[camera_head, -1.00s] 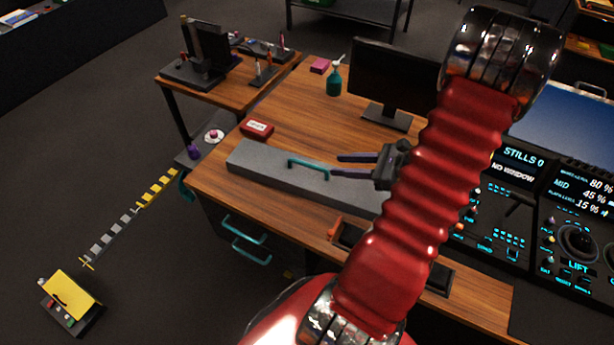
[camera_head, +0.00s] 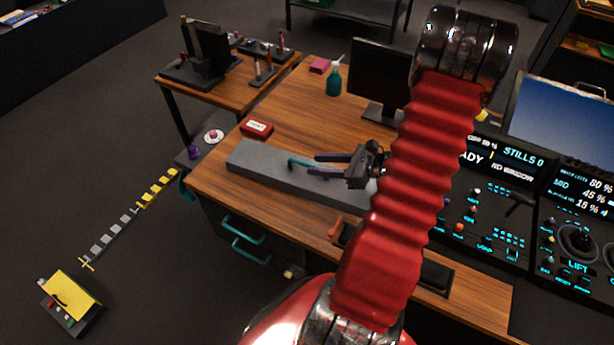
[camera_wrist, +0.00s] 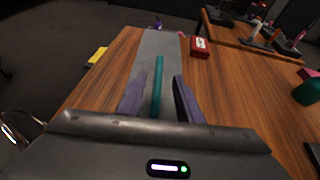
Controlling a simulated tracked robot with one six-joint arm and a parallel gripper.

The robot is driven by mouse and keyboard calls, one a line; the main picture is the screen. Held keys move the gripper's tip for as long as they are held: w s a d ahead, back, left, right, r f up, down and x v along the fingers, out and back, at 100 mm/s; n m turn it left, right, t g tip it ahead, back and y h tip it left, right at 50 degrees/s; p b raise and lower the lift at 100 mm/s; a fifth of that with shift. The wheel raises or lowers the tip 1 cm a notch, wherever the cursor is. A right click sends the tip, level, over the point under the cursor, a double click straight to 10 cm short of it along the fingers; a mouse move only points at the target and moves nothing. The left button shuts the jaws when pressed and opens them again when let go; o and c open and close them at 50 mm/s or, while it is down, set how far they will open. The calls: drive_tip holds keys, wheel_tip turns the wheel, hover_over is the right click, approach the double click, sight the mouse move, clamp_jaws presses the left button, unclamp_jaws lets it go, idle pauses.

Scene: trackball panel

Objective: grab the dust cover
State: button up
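The dust cover (camera_head: 250,158) is a long grey slab lying on the wooden desk, with a teal bar handle (camera_head: 297,162) on top. In the wrist view the cover (camera_wrist: 155,45) runs away from me, with its handle (camera_wrist: 158,75) pointing along it. My gripper (camera_head: 313,164) is open over the cover, its two fingers reaching leftward at the handle. In the wrist view the fingers (camera_wrist: 158,96) stand on either side of the handle, with a gap to each. My arm hides the cover's right end in the head view.
A red clock (camera_head: 257,128) stands behind the cover on the desk. A monitor (camera_head: 380,75) and a teal spray bottle (camera_head: 334,78) stand farther back. A lit control panel (camera_head: 490,210) is at right. Open desk surface lies behind the cover.

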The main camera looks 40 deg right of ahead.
sight(308, 164)
drive_tip(key=shift+x, duration=2.2)
drive_tip(key=shift+s+a, duration=0.15)
drive_tip(key=shift+c, duration=0.5)
clamp_jaws()
